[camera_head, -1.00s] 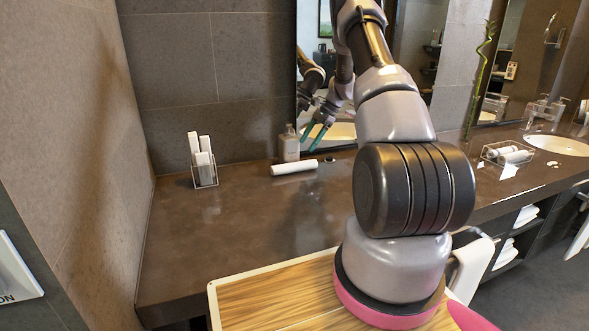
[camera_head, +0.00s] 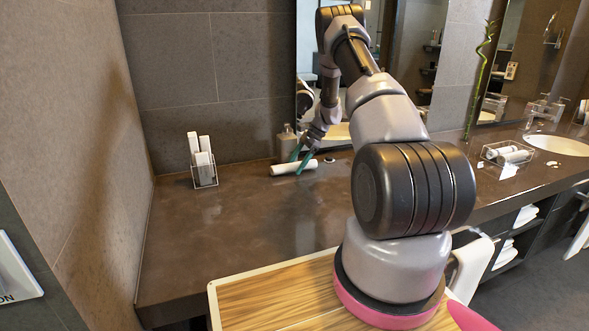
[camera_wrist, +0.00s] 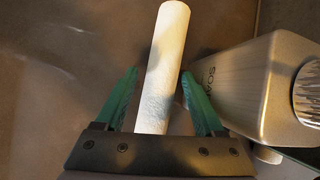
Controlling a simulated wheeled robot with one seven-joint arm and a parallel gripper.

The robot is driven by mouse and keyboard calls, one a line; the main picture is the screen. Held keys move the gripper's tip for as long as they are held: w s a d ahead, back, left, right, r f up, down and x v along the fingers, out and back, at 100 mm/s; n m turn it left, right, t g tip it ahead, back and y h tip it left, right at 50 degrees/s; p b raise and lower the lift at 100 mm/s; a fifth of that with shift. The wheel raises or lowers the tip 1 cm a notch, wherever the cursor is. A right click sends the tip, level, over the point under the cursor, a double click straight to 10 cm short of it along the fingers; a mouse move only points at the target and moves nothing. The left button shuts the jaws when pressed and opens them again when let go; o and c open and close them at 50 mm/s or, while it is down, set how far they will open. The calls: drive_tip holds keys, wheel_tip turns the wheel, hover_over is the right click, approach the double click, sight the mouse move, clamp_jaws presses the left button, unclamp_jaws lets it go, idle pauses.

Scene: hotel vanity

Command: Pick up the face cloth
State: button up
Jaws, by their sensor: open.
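The face cloth (camera_head: 290,168) is a white roll lying on the dark counter, near the back wall and in front of the soap bottle. My gripper (camera_head: 301,167) is open at the roll, with its green fingertips at the roll's right part. In the wrist view the rolled cloth (camera_wrist: 160,70) runs between the two open green fingers of my gripper (camera_wrist: 160,88), with a gap on each side. Its near end is hidden behind the gripper body.
The soap bottle (camera_wrist: 262,85) stands close beside the right finger in the wrist view; it also shows in the head view (camera_head: 285,140). A clear holder with white boxes (camera_head: 203,165) stands to the left. The counter's front (camera_head: 230,230) is clear.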

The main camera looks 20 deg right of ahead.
drive_tip(key=c, duration=1.1)
wheel_tip(320, 180, up, 10)
drive_tip(key=shift+r, duration=0.1)
drive_tip(key=shift+c, duration=0.2)
drive_tip(key=o, duration=0.6)
drive_tip(key=c, duration=0.3)
